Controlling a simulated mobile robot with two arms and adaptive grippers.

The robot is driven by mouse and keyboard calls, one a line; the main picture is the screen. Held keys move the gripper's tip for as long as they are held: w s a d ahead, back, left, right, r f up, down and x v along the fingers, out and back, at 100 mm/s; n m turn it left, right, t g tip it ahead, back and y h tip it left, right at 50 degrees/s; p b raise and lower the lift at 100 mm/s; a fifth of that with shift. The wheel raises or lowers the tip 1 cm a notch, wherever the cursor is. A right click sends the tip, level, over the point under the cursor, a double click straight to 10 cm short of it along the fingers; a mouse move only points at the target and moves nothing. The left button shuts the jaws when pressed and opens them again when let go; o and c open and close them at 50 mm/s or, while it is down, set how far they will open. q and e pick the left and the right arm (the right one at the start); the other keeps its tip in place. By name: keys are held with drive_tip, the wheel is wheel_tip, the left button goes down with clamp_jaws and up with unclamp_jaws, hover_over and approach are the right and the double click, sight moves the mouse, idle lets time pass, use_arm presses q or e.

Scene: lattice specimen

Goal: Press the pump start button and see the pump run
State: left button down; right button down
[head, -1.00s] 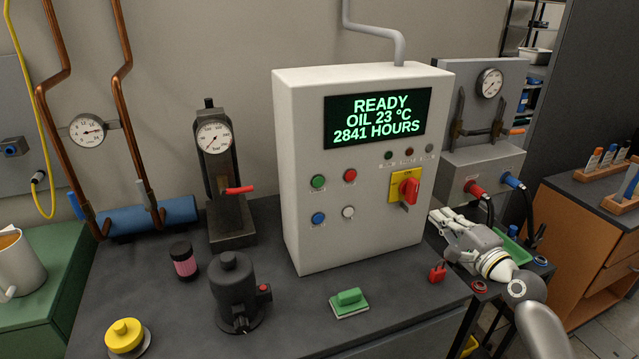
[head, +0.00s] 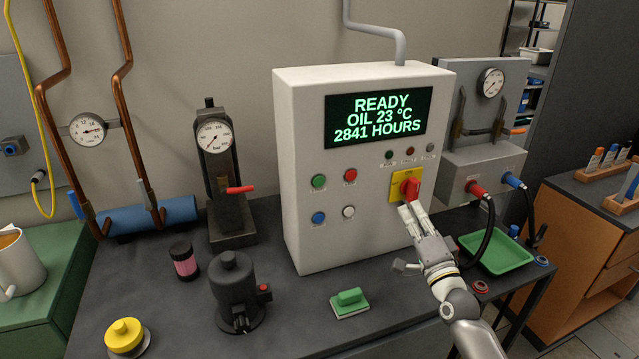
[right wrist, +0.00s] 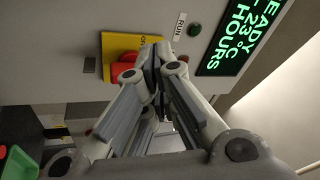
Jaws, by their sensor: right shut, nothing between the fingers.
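The white control cabinet (head: 365,240) stands on the dark bench. Its display (head: 378,118) reads READY, OIL 23 °C, 2841 HOURS. Its front has a green button (head: 319,181), a red one (head: 350,175), a blue one (head: 319,218) and a white one (head: 348,212); their labels are too small to read. A red rotary switch (head: 410,187) sits on a yellow plate (head: 396,191). My right gripper (head: 409,208) is shut and empty, just below the switch; contact is unclear. The right wrist view shows the gripper (right wrist: 152,52) overlapping the red switch (right wrist: 123,66). My left gripper is out of view.
Three small lamps above the switch look dark; one (right wrist: 194,29) is labelled RUN. A green tray (head: 497,254) lies at the right.

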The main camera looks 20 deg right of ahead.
sight(319, 181)
drive_tip(key=s+a+r+n+t+y, duration=0.1)
drive_tip(key=a+r+n+t+y, duration=0.1)
drive_tip(key=a, duration=0.6)
drive_tip(key=s+a+r+n+t+y, duration=0.2)
drive_tip(key=a+r+n+t+y, duration=0.1)
drive_tip(key=a+n, duration=0.3)
drive_tip(key=a+y, duration=0.1)
drive_tip(key=a, duration=0.1)
drive_tip(key=shift+s+a+r+n, duration=0.25)
drive_tip(key=shift+a+r+n, duration=0.15)
drive_tip(key=shift+w, duration=0.1)
drive_tip(key=w+b, duration=0.5)
drive_tip(key=w, duration=0.3)
drive_tip(key=shift+w+a, duration=0.3)
drive_tip(key=shift+w, duration=0.05)
drive_tip(key=shift+b, duration=0.35)
drive_tip(key=shift+w+b, duration=0.3)
drive_tip(key=shift+w, duration=0.1)
